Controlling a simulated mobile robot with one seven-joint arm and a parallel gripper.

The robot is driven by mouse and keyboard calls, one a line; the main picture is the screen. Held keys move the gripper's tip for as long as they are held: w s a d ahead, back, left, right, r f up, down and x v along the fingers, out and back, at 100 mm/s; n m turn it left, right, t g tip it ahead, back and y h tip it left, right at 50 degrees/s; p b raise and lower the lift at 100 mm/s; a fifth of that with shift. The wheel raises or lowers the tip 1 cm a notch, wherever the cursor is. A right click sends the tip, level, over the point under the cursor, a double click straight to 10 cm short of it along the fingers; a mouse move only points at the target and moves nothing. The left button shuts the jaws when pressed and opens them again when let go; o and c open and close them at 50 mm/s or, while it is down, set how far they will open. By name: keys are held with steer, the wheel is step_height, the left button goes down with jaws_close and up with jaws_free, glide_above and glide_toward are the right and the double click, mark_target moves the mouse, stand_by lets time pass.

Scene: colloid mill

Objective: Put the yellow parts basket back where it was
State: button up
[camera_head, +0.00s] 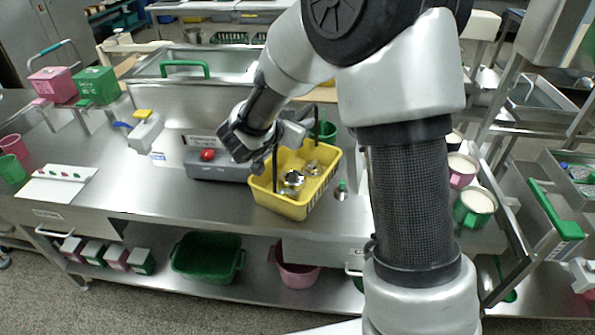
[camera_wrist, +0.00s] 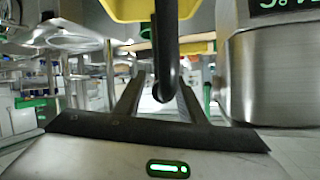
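The yellow parts basket (camera_head: 279,204) stands on the steel table, close to its front edge, with several shiny metal parts (camera_head: 293,178) inside. Its dark handle rises above it. My gripper (camera_head: 276,148) is over the basket's back left side, at the handle. In the wrist view, the dark handle (camera_wrist: 166,60) comes down between the two fingers of my gripper (camera_wrist: 160,80). A gap shows between the left finger and the handle, so the fingers look open around it. Part of the yellow basket (camera_wrist: 135,9) shows at the top of that view. My arm hides some of the table to the right.
A grey box with a red button (camera_head: 207,156) stands left of the basket. A small metal piece with a green top (camera_head: 341,190) stands close to its right. A green cup (camera_head: 324,131) is behind it.

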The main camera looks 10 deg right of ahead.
jaws_close()
steer(key=shift+r, duration=0.1)
